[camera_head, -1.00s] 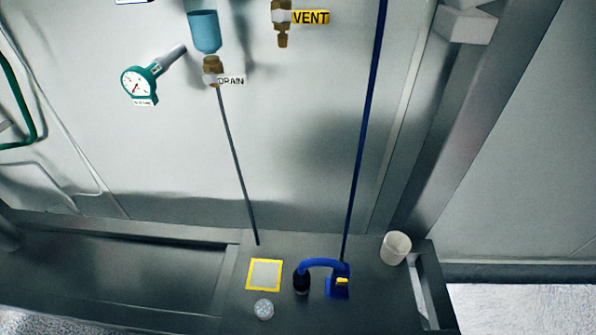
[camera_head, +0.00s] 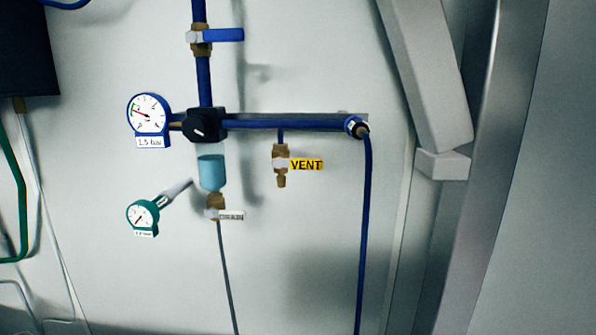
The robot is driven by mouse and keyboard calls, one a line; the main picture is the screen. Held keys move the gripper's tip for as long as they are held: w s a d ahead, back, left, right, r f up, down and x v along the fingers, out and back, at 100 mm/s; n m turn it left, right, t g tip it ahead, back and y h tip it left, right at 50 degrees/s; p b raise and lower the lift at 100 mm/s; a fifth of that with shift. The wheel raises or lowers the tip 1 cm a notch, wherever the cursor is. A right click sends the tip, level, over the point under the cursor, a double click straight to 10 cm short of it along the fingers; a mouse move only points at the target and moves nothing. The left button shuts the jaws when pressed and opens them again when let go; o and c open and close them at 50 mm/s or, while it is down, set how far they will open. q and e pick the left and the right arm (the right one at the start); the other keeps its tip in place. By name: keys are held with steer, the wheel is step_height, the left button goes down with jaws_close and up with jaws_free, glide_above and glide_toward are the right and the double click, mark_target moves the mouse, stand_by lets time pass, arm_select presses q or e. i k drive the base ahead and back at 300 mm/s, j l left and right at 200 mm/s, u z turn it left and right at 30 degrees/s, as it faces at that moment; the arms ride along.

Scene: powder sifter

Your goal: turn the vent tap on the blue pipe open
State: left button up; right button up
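The vent tap (camera_head: 281,165) is a small brass valve hanging below the horizontal blue pipe (camera_head: 285,123). A yellow VENT label (camera_head: 306,165) sticks out to its right and looks level. Whether the tap is open or shut cannot be told from here. Neither of my grippers shows in the head view.
Above are a blue-handled valve (camera_head: 222,36), a black regulator knob (camera_head: 205,125) and a pressure gauge (camera_head: 150,113). Below are a light blue bowl (camera_head: 211,172), a drain tap (camera_head: 215,205) and a green gauge (camera_head: 142,216). A blue hose (camera_head: 366,230) hangs to the right. The wall around the vent tap is mostly clear.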

mark_target(294, 164)
steer(key=k+j+z, duration=0.1)
steer(key=z, duration=0.25)
steer(key=k+j+z, duration=0.1)
steer(key=z, duration=0.3)
steer(key=k+j+z, duration=0.15)
steer(key=z, duration=0.2)
